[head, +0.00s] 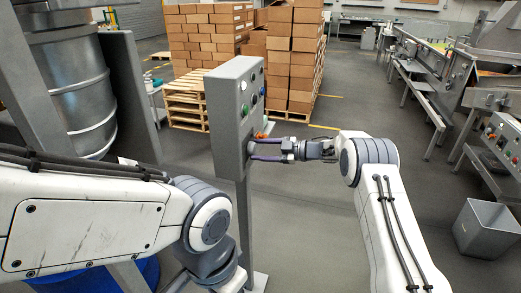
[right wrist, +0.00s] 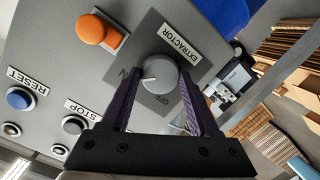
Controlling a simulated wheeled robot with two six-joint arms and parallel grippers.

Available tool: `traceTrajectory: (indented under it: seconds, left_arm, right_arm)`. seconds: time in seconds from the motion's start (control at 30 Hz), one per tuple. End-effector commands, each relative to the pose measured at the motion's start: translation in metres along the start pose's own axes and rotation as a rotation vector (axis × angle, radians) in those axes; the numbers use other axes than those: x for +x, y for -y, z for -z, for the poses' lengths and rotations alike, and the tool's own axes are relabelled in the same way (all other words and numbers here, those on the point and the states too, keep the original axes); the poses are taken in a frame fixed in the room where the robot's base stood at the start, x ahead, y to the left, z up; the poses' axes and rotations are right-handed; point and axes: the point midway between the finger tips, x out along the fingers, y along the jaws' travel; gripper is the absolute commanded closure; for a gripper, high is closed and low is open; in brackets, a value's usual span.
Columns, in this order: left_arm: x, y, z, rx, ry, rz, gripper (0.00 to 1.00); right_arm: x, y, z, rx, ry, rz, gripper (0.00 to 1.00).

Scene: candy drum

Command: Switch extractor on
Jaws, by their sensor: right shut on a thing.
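The grey control box (head: 228,108) stands on a post in the middle of the head view. In the right wrist view, the grey extractor knob (right wrist: 160,71) sits below the EXTRACTOR label (right wrist: 180,48). Its white pointer line points left, toward a partly covered label ending in N. The OFF label (right wrist: 162,98) is below the knob. My right gripper (head: 252,148) is at the box's face, its purple fingers on both sides of the knob, shut on it. It also fills the lower right wrist view (right wrist: 158,100). My left arm shows at lower left, but its gripper is out of view.
A metal drum (head: 75,85) stands left. Stacked cartons (head: 292,50) are behind. A grey bin (head: 485,228) is at right. Open floor lies between.

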Motion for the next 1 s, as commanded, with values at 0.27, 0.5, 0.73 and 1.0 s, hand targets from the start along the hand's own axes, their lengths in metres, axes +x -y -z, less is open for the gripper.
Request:
traceTrajectory:
  seconds: [0.27, 0.5, 0.73, 1.0]
  left_arm:
    - [-0.0002, 0.0000, 0.0000, 0.000, 0.000, 0.000, 0.50]
    - [-0.0002, 0.0000, 0.0000, 0.000, 0.000, 0.000, 0.50]
    - [-0.0002, 0.0000, 0.0000, 0.000, 0.000, 0.000, 0.50]
    - [0.0034, 0.0002, -0.0002, 0.000, 0.000, 0.000, 0.50]
  right_arm:
    - [-0.0009, 0.0010, -0.0020, 0.022, 0.001, 0.003, 0.94]
    - [-0.0009, 0.0011, -0.0020, 0.022, 0.001, 0.003, 0.94]
    - [-0.0001, 0.0008, -0.0011, 0.020, -0.001, 0.003, 0.09]
    - [-0.0064, 0.0002, -0.0016, 0.018, 0.000, 0.001, 0.09]
